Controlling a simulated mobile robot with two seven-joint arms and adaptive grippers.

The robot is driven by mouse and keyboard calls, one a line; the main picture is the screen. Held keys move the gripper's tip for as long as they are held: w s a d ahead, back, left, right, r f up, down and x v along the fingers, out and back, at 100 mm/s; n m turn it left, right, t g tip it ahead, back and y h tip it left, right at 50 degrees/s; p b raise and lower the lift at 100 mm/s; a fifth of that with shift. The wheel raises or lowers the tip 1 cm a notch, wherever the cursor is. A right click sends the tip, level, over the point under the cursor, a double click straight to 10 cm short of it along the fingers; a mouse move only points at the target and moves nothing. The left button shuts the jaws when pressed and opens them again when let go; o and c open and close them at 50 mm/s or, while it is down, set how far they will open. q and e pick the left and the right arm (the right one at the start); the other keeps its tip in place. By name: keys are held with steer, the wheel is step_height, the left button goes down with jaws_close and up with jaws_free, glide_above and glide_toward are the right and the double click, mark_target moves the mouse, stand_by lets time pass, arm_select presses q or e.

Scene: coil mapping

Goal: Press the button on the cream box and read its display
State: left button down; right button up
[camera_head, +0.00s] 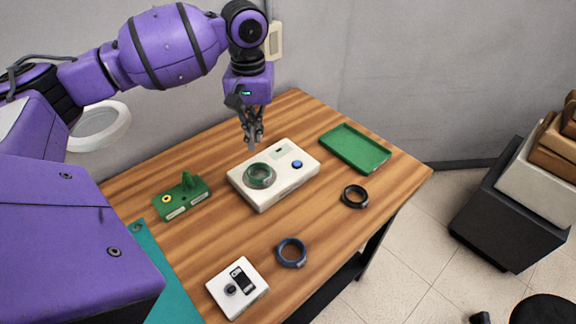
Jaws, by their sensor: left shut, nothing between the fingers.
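The cream box (268,203) lies flat near the back middle of the wooden table. A round blue button (297,164) is on its right part, and a small display (279,149) is near its back edge. The display is too small to read. A green ring (261,176) sits on the box's left part. My left gripper (253,145) is shut and empty, pointing down over the back edge of the box, left of the display and button. Whether it touches the box I cannot tell. My right gripper is out of view.
A green tray (355,148) lies right of the box, and a green fixture (183,196) stands left. A black ring (355,196), a dark blue ring (291,252) and a small white device (237,288) lie toward the front. The wall is close behind the table.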

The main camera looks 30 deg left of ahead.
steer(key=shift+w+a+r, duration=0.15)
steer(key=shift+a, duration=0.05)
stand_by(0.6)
